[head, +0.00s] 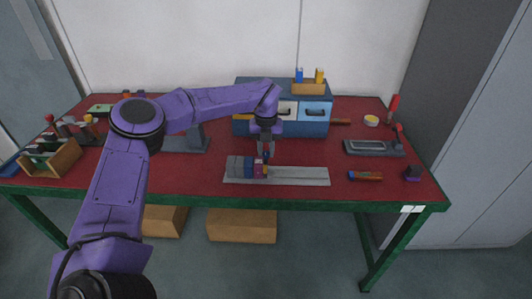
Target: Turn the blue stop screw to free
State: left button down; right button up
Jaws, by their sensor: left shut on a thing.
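My left gripper (265,149) points down over the block assembly (245,166) on the grey rail plate (300,176) near the middle of the red-topped bench. It is shut on a small dark blue part at the right end of the assembly, which looks like the blue stop screw (266,157). The fingers cover most of the screw, so its angle cannot be told. The assembly has grey, blue, magenta and yellow sections side by side. The right part of the plate is bare. My right gripper is not in view.
A blue drawer cabinet (314,127) stands behind the gripper, with a small wooden holder (309,88) on top. A wooden tool rack (51,158) is at the left.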

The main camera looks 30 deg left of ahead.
aim_at(266, 153)
pick_arm(q)
jog(key=shift+n, duration=0.3)
jog(key=c, duration=0.9)
grip_release()
jog(key=shift+r, duration=0.1)
notch_tip(266, 153, up, 10)
jog(key=shift+r+b, duration=0.2)
jog(key=shift+b, duration=0.3)
